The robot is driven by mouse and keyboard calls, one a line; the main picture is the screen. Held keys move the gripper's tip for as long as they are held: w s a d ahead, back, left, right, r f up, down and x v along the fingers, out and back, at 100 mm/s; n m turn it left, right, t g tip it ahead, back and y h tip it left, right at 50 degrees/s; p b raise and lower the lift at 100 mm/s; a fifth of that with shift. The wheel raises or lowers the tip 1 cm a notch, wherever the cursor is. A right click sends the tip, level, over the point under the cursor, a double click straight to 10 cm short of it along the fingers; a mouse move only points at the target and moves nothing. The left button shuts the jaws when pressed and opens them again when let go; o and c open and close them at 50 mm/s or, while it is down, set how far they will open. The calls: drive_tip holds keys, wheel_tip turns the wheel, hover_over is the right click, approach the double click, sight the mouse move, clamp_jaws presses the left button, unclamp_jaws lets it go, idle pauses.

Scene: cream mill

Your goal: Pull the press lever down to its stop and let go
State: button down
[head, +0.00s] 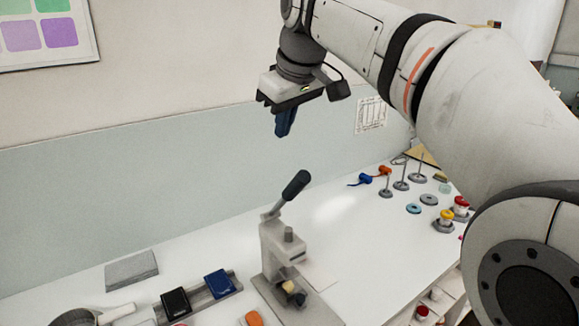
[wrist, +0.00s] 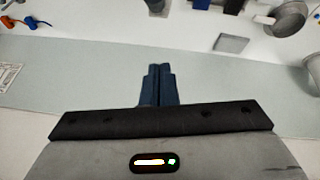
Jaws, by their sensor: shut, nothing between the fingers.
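The press (head: 281,255) is a light grey upright body on a flat base, standing on the white table. Its lever (head: 291,191) has a dark handle that points up and to the right. My gripper (head: 284,132) is above the lever, clear of it, with blue fingers pointing down. The fingers are shut and empty, and they lie together in the wrist view (wrist: 158,72). A dark rounded end shows at the top of the wrist view (wrist: 156,6); it looks like the lever handle. A small yellowish piece (head: 289,286) sits low on the press.
A rail with a black block (head: 175,303) and a blue block (head: 219,283) lies left of the press, near a grey slab (head: 131,270). Pegs with rings (head: 401,180) stand at the right. The wall (head: 150,180) is close behind.

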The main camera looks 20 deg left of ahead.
hover_over(286, 197)
drive_tip(key=w+a, duration=0.1)
drive_tip(key=a, duration=0.1)
wheel_tip(286, 197, down, 7)
drive_tip(key=shift+s+d+f, duration=0.25)
drive_tip(key=shift+d+f, duration=0.1)
drive_tip(key=shift+d, duration=0.3)
drive_tip(key=shift+s+d+f, duration=0.25)
drive_tip(key=shift+d+f, duration=0.05)
drive_tip(key=shift+d, duration=0.3)
drive_tip(key=shift+d+f, duration=0.2)
drive_tip(key=shift+f, duration=0.05)
drive_tip(key=shift+a+f, duration=0.1)
